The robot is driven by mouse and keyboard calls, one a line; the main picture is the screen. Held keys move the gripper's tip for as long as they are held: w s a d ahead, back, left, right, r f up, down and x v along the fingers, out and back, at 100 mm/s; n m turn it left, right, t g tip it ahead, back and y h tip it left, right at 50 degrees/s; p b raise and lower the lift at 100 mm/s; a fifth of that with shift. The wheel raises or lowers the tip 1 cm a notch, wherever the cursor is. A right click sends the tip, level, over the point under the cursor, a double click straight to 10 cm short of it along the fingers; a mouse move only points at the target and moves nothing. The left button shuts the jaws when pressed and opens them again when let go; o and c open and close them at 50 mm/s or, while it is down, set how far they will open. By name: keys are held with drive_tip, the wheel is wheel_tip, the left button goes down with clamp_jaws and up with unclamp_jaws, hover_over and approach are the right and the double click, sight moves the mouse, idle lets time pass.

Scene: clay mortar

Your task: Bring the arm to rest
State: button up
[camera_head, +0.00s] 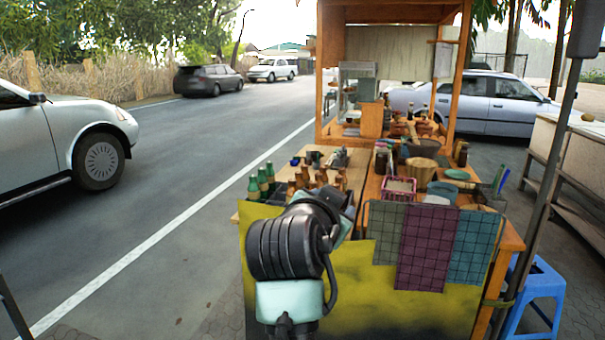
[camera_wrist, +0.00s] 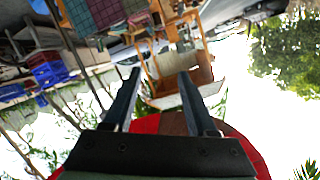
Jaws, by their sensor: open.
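My arm rises in front of the food cart (camera_head: 345,290) in the head view, with its dark, bulky links over the cart's yellow-green front panel. My gripper itself cannot be made out there, hidden by the arm. In the wrist view, my gripper (camera_wrist: 160,73) shows two dark fingers spread apart, with nothing between them. That view is turned over and looks toward the cart's wooden frame (camera_wrist: 149,72) and bright sky. A red and brown rounded thing (camera_wrist: 246,152) shows behind the finger bases; I cannot tell what it is.
A pole (camera_head: 540,170) and blue stool (camera_head: 541,290) stand right.

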drive_tip(key=s+a+r+n+t+y+p, duration=0.15)
drive_tip(key=s+r+t, duration=0.3)
drive_tip(key=r, duration=0.45)
drive_tip(key=s+a+r+n+t+y+p, duration=0.1)
drive_tip(key=s+a+r+n+t, duration=0.15)
drive_tip(key=s+r, duration=0.5)
drive_tip(key=s+a+r+n+t+y+p, duration=0.1)
drive_tip(key=s+r+n+t, duration=0.3)
drive_tip(key=s+r, duration=0.9)
drive_tip(key=shift+s+n+t+y+p, duration=0.35)
drive_tip(key=shift+s+t+y, duration=0.1)
drive_tip(key=shift+t, duration=0.55)
drive_tip(key=shift+w+a, duration=0.1)
